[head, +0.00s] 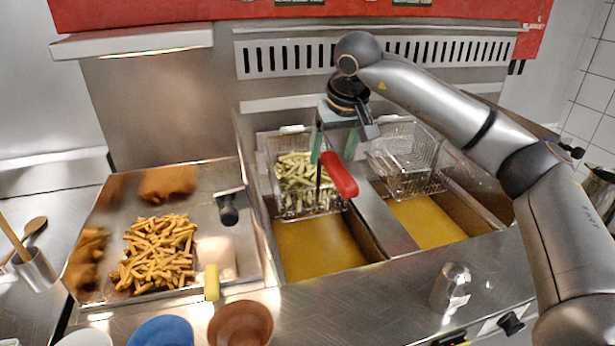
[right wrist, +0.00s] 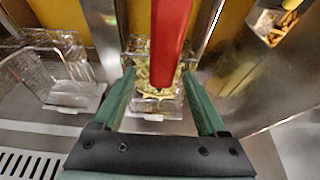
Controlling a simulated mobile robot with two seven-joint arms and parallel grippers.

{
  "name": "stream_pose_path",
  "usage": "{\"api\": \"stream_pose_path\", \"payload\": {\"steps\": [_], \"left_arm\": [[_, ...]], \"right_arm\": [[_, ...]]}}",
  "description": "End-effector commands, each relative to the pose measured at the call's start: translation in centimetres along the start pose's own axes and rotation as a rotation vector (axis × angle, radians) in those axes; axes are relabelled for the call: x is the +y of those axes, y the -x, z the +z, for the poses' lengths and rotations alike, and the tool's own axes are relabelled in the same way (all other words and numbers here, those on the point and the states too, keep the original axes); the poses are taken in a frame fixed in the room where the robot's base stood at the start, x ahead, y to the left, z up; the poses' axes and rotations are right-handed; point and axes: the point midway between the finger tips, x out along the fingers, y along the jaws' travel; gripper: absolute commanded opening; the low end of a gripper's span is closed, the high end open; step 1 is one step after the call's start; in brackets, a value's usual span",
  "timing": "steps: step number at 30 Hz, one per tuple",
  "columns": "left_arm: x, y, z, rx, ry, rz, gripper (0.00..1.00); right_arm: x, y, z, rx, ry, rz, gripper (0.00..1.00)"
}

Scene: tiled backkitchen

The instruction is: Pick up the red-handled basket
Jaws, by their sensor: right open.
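The red-handled basket (head: 284,205) is a wire basket with pale fries in it, hung at the back of the left fryer well. Its red handle (head: 340,176) points toward the front. My right gripper (head: 333,156) is above the basket, pointing down, with its green fingers apart around the handle's line. In the right wrist view the red handle (right wrist: 171,40) runs between the open fingers of the gripper (right wrist: 159,78). I cannot tell whether the fingers touch it. The basket and fries (right wrist: 150,100) show below. My left gripper is not in view.
An empty wire basket (head: 410,165) hangs over the right fryer well of yellow oil. A tray of cooked fries (head: 110,288) with a scoop is at left. Bowls (head: 241,325) and a metal shaker (head: 451,288) stand in front. A vented back panel (head: 285,58) rises behind.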

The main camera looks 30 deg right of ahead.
Motion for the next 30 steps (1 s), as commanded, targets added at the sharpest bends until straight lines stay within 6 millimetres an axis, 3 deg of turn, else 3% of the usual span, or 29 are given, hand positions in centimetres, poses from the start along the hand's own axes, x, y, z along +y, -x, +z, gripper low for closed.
{"api": "stream_pose_path", "payload": {"steps": [6, 14, 30], "left_arm": [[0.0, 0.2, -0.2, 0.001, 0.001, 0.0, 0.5], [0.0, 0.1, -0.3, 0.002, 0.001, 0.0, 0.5], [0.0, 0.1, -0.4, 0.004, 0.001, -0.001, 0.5]], "right_arm": [[-0.1, -2.6, 0.0, -0.001, 0.0, 0.0, 0.75], [-0.2, -2.8, 0.0, 0.0, 0.0, -0.001, 0.75], [-0.2, -2.8, 0.0, 0.0, 0.0, -0.001, 0.14]]}}
